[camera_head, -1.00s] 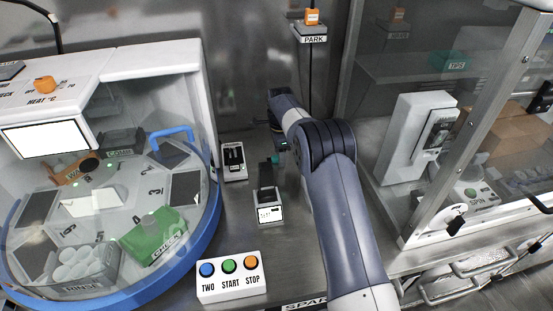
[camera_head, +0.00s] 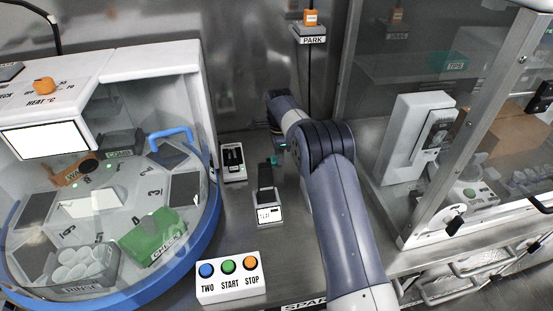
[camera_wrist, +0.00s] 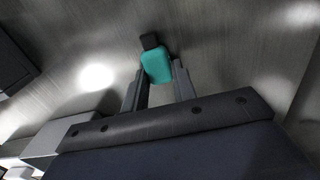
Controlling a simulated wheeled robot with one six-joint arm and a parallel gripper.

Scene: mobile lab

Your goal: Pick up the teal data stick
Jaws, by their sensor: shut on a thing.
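The teal data stick (camera_wrist: 157,66) is a small teal block with a dark cap end. In the wrist view it sits between the tips of my gripper's two grey fingers (camera_wrist: 157,79), and the jaws are shut on it. In the head view only a small bit of teal (camera_head: 274,160) shows, left of my wrist and just behind a black and white device. My arm hides most of the gripper there. I cannot tell how far the stick is from the counter.
A black and white device (camera_head: 269,214) stands on the steel counter, with a second small one (camera_head: 233,163) behind it to the left. A button box (camera_head: 229,285) is in front. A blue-rimmed round machine (camera_head: 207,222) is at left; a glass-fronted cabinet (camera_head: 480,130) is at right.

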